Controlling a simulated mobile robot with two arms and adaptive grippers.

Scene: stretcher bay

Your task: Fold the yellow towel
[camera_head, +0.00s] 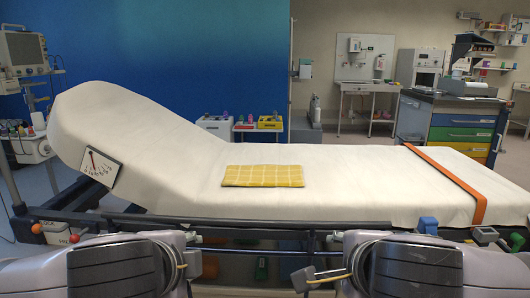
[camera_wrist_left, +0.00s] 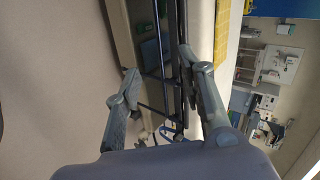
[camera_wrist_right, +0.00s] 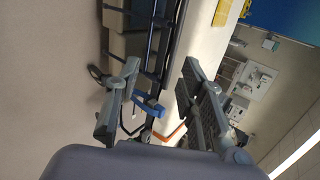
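The yellow checked towel (camera_head: 262,176) lies flat as a neat rectangle on the white stretcher mattress (camera_head: 350,188), near the foot of its raised backrest. I cannot tell how many layers it has. A yellow strip of the towel (camera_wrist_left: 222,32) shows at the top of the left wrist view, and a piece of the towel (camera_wrist_right: 222,12) in the right wrist view. My right gripper (camera_wrist_right: 160,64) is open and empty, low at the stretcher's near side. My left gripper (camera_wrist_left: 157,62) is open and empty, also on the near side. Both are apart from the towel.
A dark side rail (camera_head: 260,224) runs along the stretcher's near edge, between my arms and the mattress. An orange strap (camera_head: 452,184) crosses the mattress at the right. A monitor (camera_head: 24,50) stands at the left. The mattress around the towel is clear.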

